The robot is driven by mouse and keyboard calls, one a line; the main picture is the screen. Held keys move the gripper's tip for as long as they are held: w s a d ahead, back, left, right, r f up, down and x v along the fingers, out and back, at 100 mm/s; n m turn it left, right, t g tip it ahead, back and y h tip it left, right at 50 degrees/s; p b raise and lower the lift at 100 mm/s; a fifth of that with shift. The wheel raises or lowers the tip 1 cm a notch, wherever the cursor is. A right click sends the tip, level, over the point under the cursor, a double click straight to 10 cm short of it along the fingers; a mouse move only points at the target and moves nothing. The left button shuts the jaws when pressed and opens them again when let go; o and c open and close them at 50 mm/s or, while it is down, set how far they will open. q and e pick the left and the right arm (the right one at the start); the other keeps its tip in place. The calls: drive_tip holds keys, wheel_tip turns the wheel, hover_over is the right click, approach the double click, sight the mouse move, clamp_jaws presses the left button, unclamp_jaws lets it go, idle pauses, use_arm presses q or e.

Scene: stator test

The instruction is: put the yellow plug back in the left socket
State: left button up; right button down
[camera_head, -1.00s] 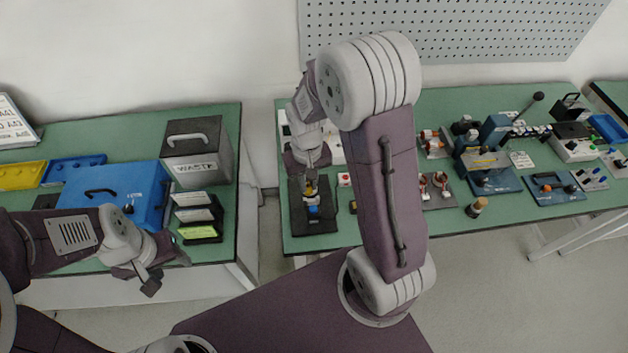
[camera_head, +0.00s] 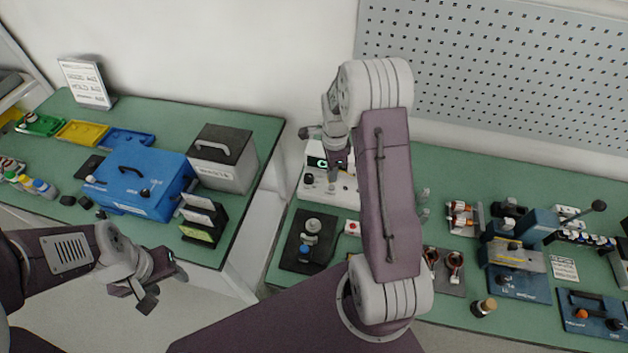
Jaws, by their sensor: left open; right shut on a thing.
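My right gripper (camera_head: 337,168) hangs from the arm in the middle, in front of the white tester (camera_head: 345,200) with a lit green display. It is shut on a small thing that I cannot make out. The black fixture plate (camera_head: 290,262) lies in front of the tester, with a grey round part and a blue part on it. I cannot make out the yellow plug or the left socket at this size. My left gripper (camera_head: 150,296) is open and empty, low at the left, in front of the left table's edge.
A gap separates the two tables. A blue press (camera_head: 515,265) and copper-wound parts (camera_head: 455,262) are on the right table. My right arm covers part of it.

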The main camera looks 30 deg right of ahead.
drive_tip(key=d+f+m+b, duration=0.1)
drive_tip(key=d+f+m, duration=0.1)
drive_tip(key=d+f+m+b, duration=0.2)
drive_tip(key=d+f, duration=0.1)
drive_tip(key=shift+s+d+f+m, duration=0.2)
drive_tip(key=shift+d+m, duration=0.05)
drive_tip(key=shift+m, duration=0.15)
drive_tip(key=shift+r, duration=0.3)
drive_tip(key=shift+f, duration=0.15)
drive_tip(key=shift+f, duration=0.95)
idle(0.9)
drive_tip(key=shift+f, duration=0.2)
drive_tip(key=c, duration=1.3)
unclamp_jaws()
